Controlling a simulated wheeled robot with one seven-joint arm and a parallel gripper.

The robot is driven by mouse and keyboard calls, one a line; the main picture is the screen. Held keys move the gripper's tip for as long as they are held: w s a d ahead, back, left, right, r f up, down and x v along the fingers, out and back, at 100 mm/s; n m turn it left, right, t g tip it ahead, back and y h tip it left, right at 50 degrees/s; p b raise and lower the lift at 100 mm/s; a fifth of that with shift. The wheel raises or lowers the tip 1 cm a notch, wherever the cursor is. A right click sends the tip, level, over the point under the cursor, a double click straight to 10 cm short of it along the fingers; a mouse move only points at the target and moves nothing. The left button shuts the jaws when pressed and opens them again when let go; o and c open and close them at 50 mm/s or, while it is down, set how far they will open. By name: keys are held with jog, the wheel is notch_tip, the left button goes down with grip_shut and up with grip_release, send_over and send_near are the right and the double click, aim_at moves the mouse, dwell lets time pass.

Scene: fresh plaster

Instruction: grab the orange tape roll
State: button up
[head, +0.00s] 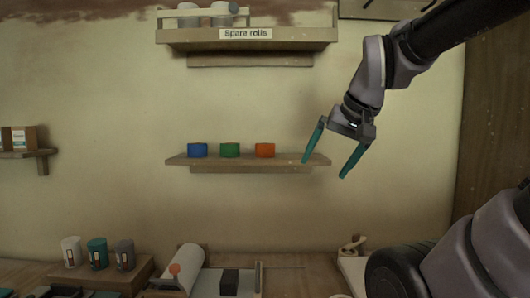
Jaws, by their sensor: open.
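The orange tape roll (265,150) sits on a narrow wooden wall shelf (290,160), to the right of a green roll (230,150) and a blue roll (197,150). My gripper (323,169) has teal fingers, spread apart with nothing between them. It is to the right of the orange roll, near the shelf's right end, pointing down. Its left fingertip overlaps the shelf end in the picture; I cannot tell whether it touches.
An upper shelf labelled "Spare rolls" (245,34) holds pale rolls. Below, a bench carries several cups, such as a teal one (97,253), and a white paper roll (184,268). A small shelf (43,153) with boxes is at left. The wall between shelf and bench is clear.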

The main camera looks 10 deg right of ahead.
aim_at(273, 146)
jog(key=w+a+m+g+y, duration=0.1)
jog(key=w+a+m+y, duration=0.9)
jog(key=w, duration=0.4)
jog(key=w+d+m+t, duration=0.2)
jog(key=w+m+t, duration=0.1)
jog(key=w+m, duration=0.2)
jog(key=w+d+m+t+h, duration=0.1)
jog(key=w+d+m+t, duration=0.1)
jog(key=w, duration=0.5)
jog(key=w+d+m+t, duration=0.3)
jog(key=w+d+m, duration=0.1)
jog(key=w+m, duration=0.2)
jog(key=shift+f+m+t+h, duration=0.25)
jog(key=shift+m+t+h, duration=0.05)
jog(key=shift+m, duration=0.5)
jog(key=x, duration=0.4)
jog(key=shift+w, duration=0.4)
jog(key=shift+x, duration=3.1)
jog(key=shift+r, duration=0.2)
jog(key=c, duration=1.1)
